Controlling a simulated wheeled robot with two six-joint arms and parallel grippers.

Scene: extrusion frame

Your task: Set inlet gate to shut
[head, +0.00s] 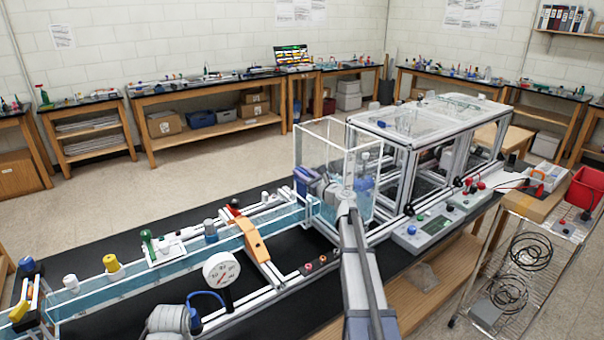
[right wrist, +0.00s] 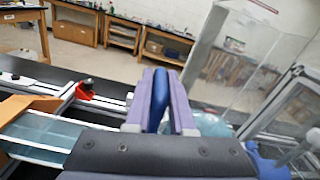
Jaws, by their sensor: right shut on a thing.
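My right gripper (head: 304,176) reaches in at the clear tank (head: 322,126) at the end of the water channel (head: 170,258). In the right wrist view its two purple fingers (right wrist: 160,103) are shut on a blue handle (right wrist: 157,102), which stands upright between them. The handle seems to belong to the inlet gate, but the gate's panel is hidden behind the gripper and I cannot tell how far it is open.
An orange bridge piece (head: 257,243) and a round dial gauge (head: 221,270) stand by the channel. A black-topped red clamp (right wrist: 86,90) is left of the gripper. A framed clear enclosure (head: 430,120) and a control box (head: 422,229) are to the right.

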